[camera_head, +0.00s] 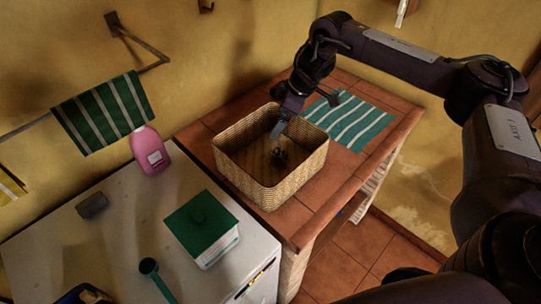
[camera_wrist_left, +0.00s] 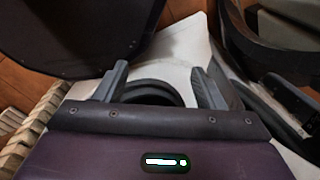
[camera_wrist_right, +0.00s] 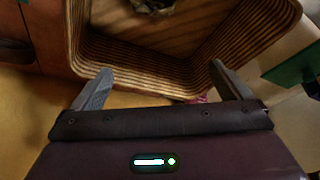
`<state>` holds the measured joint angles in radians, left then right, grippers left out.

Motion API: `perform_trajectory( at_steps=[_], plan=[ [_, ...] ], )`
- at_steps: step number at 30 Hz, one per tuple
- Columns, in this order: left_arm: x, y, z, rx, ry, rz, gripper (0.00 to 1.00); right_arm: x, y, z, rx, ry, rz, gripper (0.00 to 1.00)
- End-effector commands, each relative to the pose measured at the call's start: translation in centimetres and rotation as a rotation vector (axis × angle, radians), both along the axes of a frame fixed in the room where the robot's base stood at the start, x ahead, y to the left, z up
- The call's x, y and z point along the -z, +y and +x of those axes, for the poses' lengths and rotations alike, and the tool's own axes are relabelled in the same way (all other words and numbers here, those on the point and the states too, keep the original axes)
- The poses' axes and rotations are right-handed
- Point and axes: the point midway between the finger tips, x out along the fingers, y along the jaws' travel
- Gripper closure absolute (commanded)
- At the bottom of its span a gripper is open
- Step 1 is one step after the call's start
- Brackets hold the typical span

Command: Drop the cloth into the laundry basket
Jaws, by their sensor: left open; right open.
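The woven laundry basket (camera_head: 250,184) stands on the tiled counter in the head view. A small dark crumpled thing (camera_head: 278,156) lies on its floor; whether it is a cloth I cannot tell. The basket's inside (camera_wrist_right: 180,72) also fills the upper right wrist view. My right gripper (camera_head: 306,113) is open and empty at the basket's back right rim. A green and white striped cloth (camera_head: 352,119) lies flat on the counter right of the basket, partly behind my right gripper. My left gripper (camera_wrist_left: 160,76) is open and empty in its wrist view; the head view does not show it.
Another striped green cloth (camera_head: 103,112) hangs on a wall rail.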

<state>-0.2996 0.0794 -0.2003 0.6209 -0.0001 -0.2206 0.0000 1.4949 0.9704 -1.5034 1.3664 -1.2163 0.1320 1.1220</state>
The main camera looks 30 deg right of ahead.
Motion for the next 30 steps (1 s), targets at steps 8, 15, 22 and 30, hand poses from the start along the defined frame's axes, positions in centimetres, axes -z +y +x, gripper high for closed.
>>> perform_trajectory(
  at_steps=[8,15,22,30],
  plan=[
    [1.3,0.0,0.0,0.000,0.000,0.000,0.37,-3.6,-1.2,-0.8,0.002,-0.007,0.002,0.02],
    [1.9,0.0,0.0,0.000,0.000,0.000,0.37,-6.6,-2.1,-1.7,0.001,-0.003,0.001,0.02],
    [1.9,0.0,-0.1,0.000,0.000,0.000,0.37,-7.2,-2.3,-1.9,0.000,-0.002,0.001,0.02],
    [1.9,0.0,-0.1,0.000,0.001,0.000,0.37,-7.1,-2.2,-1.9,0.000,-0.002,0.001,0.02]
  ],
)
